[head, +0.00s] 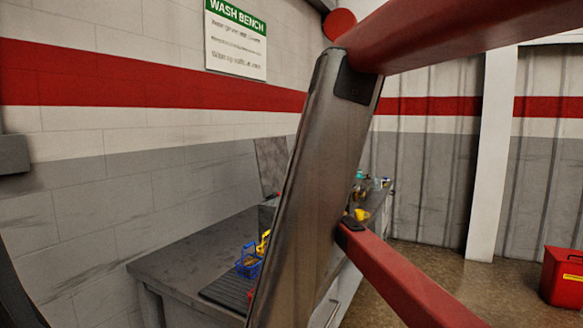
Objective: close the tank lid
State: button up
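A flat grey panel (271,165), which looks like the tank lid, stands raised and leaning back near the wall at the far end of the bench. A small part of a grey box below it, likely the tank (267,212), shows at the panel's foot. Its right side is hidden behind a large grey and red structure close to the camera, so I cannot see into it. My gripper is not in view.
The grey bench (185,255) runs along the left wall. A yellow cup (362,214) and small bottles stand farther back. A red box (563,278) sits on the floor at right.

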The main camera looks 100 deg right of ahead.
aim_at(272, 154)
jog(key=z, duration=1.2)
jog(key=i, duration=1.85)
jog(key=z, duration=2.2)
jog(key=i, duration=0.25)
jog(key=z, duration=0.95)
jog(key=i, duration=0.5)
jog(key=k, duration=0.45)
